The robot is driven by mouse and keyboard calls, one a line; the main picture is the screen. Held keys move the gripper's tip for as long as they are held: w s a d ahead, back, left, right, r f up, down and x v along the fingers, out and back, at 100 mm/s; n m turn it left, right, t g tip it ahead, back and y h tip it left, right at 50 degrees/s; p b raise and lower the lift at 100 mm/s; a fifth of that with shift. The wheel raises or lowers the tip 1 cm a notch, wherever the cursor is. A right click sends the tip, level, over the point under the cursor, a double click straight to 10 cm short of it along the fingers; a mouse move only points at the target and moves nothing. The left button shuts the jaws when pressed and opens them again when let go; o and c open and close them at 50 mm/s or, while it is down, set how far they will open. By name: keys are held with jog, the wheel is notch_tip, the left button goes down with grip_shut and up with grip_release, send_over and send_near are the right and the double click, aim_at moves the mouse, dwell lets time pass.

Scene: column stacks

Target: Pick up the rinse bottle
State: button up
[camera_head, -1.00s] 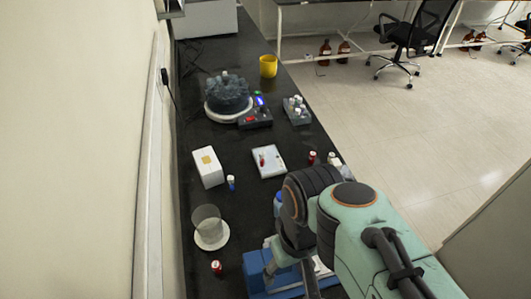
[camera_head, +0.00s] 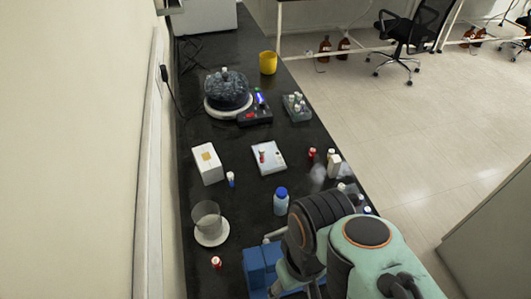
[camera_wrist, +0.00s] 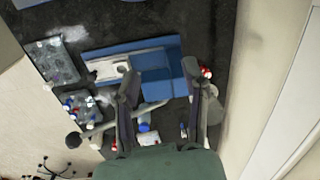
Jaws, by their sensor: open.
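In the wrist view a white body with a blue cap (camera_wrist: 146,134) shows low, between the finger bases. A pale bottle with a white cap (camera_head: 333,166) stands farther right, by the bench edge. My gripper (camera_wrist: 162,72) is open and empty, its fingertips over the blue block in the wrist view. In the head view my arm hides much of the gripper and the near bench.
A blue block (camera_head: 256,268) lies near my gripper. A beaker (camera_head: 207,218), a white box (camera_head: 208,163), a white tray (camera_head: 268,158), small red vials (camera_head: 216,262) and a round water bath (camera_head: 227,92) stand around. Bench between bottle and beaker is clear.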

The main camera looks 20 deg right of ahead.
dwell(0.4)
jog(key=o, duration=0.6)
jog(key=w+d+r+m+t, duration=0.1)
jog(key=w+r+m+t, duration=0.15)
jog(key=w, duration=0.45)
jog(key=w+r+m+t, duration=0.1)
jog(key=w+t, duration=0.3)
jog(key=w, duration=0.3)
jog(key=m+h, duration=0.2)
send_over(282, 196)
jog(key=w, duration=0.1)
notch_tip(282, 196, down, 11)
jog(key=shift+g, duration=0.95)
jog(key=f, duration=0.4)
jog(key=s+f, duration=0.1)
jog(key=f, duration=0.2)
jog(key=shift+s+a, duration=0.1)
jog(key=shift+x, duration=3.35)
